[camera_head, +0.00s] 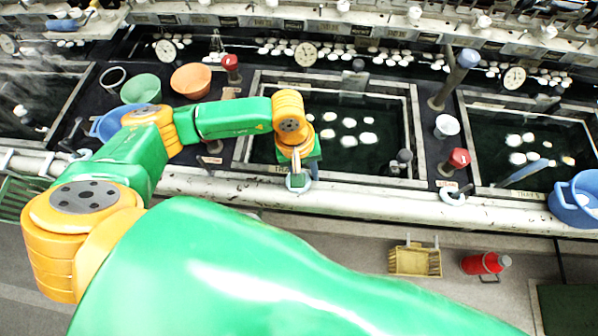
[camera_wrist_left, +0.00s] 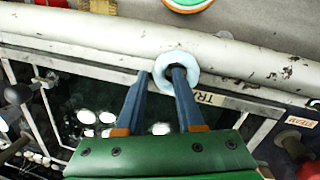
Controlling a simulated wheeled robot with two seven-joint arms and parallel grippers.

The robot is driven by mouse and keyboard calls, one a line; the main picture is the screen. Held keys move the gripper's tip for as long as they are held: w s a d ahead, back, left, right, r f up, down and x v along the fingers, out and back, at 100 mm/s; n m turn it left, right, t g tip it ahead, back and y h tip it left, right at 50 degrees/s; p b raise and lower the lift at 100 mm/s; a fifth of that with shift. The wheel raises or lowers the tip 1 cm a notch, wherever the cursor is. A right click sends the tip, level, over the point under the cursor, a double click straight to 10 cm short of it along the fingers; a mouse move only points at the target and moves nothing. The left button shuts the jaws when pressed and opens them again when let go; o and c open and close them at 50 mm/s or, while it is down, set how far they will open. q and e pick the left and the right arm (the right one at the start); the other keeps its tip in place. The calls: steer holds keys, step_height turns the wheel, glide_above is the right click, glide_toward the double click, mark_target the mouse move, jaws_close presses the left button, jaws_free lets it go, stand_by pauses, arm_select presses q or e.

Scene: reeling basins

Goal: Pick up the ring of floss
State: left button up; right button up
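The ring of floss, a pale blue-white ring, is at the front edge of the middle basin, by the white pipe. In the left wrist view it (camera_wrist_left: 162,63) is at the fingertips, and in the head view only part of it (camera_head: 308,186) shows below my left gripper (camera_head: 297,182). In the wrist view my left gripper (camera_wrist_left: 162,75) points at it, the right finger reaching into its hole and the left finger outside. The near side of the ring lies between the fingers; whether they grip it is unclear. My right gripper is out of view.
The long white pipe (camera_head: 400,207) runs along the front of the basins. A red-topped post (camera_head: 455,160) and a white cup (camera_head: 447,126) stand right of the middle basin (camera_head: 346,140). Several bowls, including an orange one (camera_head: 190,80), are at left. A blue basin (camera_head: 578,200) is at far right.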

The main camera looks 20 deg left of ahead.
arm_select(q)
jaws_close()
